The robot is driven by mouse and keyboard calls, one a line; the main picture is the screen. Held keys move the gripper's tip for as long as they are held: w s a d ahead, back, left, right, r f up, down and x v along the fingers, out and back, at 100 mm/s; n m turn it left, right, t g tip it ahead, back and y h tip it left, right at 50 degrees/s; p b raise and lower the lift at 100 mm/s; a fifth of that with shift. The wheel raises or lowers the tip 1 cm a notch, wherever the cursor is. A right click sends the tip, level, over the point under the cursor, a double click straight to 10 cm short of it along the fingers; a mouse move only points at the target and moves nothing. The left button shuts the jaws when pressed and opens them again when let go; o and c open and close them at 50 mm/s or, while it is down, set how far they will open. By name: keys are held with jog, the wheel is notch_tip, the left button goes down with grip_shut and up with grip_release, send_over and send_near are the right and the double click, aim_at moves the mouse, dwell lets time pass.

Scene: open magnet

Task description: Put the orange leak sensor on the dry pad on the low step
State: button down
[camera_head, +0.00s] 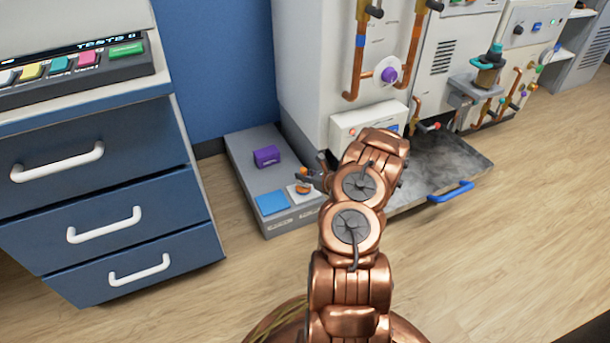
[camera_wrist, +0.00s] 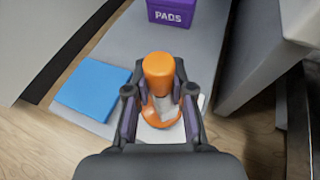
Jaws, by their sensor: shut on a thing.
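The orange leak sensor (camera_wrist: 158,72) has a rounded top and a wider orange base. It stands upright between the two fingers of my gripper (camera_wrist: 160,96), which is shut on it. The fingers hide part of the white pad.
A purple box (camera_head: 266,156) marked PADS (camera_wrist: 173,14) stands farther back on the step. A blue drawer cabinet (camera_head: 100,190) is at left. A white machine (camera_head: 335,60) with copper pipes stands behind, with a dark tray (camera_head: 440,165) and blue handle at right.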

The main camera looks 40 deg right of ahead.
jog(key=shift+f, duration=0.15)
jog(key=c, duration=1)
grip_release()
jog(key=shift+s+r, duration=0.25)
jog(key=shift+r, duration=0.15)
jog(key=p+v, duration=0.4)
jog(key=v, duration=0.7)
jog(key=shift+s, duration=0.25)
jog(key=shift+w, duration=0.1)
